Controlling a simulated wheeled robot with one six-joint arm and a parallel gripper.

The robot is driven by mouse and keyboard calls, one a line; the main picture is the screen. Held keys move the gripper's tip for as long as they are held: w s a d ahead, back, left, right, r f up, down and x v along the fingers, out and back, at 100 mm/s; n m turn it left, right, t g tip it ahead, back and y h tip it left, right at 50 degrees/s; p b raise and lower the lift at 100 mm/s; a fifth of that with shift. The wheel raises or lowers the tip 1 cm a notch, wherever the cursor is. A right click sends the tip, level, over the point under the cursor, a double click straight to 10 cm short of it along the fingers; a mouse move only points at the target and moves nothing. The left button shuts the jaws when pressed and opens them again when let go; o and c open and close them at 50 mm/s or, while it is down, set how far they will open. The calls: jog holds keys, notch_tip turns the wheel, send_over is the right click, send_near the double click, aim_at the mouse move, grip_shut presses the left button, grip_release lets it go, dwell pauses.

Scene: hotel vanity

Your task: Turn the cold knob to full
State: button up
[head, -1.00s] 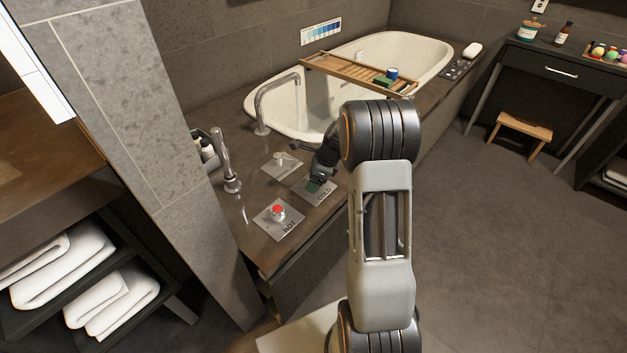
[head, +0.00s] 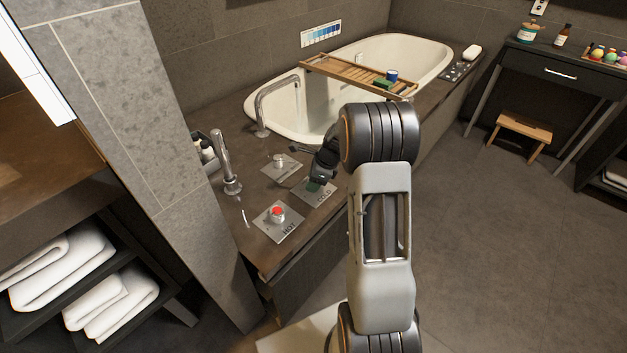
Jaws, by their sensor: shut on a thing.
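The cold plate (head: 326,195), a grey square marked COLD, lies on the dark tub deck. My gripper (head: 315,185) points down over this plate and is shut on the cold knob. The knob itself is hidden by the gripper, so its turn angle cannot be read. A small green patch shows at the fingertips. The hot knob (head: 278,212), with a red top, stands on its own plate marked HOT, to the lower left and apart from my gripper.
A third plate with a small knob (head: 279,160) sits up-left of my gripper. A curved spout (head: 263,105) and an upright hand shower (head: 226,165) stand on the deck. The white tub (head: 420,50) carries a wooden tray (head: 345,72).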

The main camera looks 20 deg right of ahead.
jog(key=shift+r+n+p, duration=0.1)
jog(key=shift+n+p, duration=0.2)
jog(key=shift+p, duration=0.05)
jog(key=shift+r+n+g+p, duration=0.1)
jog(key=shift+n+g+p, duration=0.4)
jog(key=shift+n+p, duration=0.5)
jog(key=n+g+p, duration=0.1)
jog(key=n, duration=0.1)
jog(key=n+g+p, duration=0.1)
jog(key=n+p, duration=0.1)
jog(key=n, duration=0.1)
jog(key=shift+n+y, duration=0.3)
jog(key=n+g+h+p, duration=0.1)
jog(key=n+p, duration=0.1)
jog(key=n, duration=0.2)
jog(key=shift+g, duration=0.4)
jog(key=n+g+h+p, duration=0.1)
jog(key=n, duration=0.4)
jog(key=shift+f, duration=0.2)
jog(key=shift+s+n, duration=0.1)
jog(key=shift+n, duration=0.3)
jog(key=o, duration=0.9)
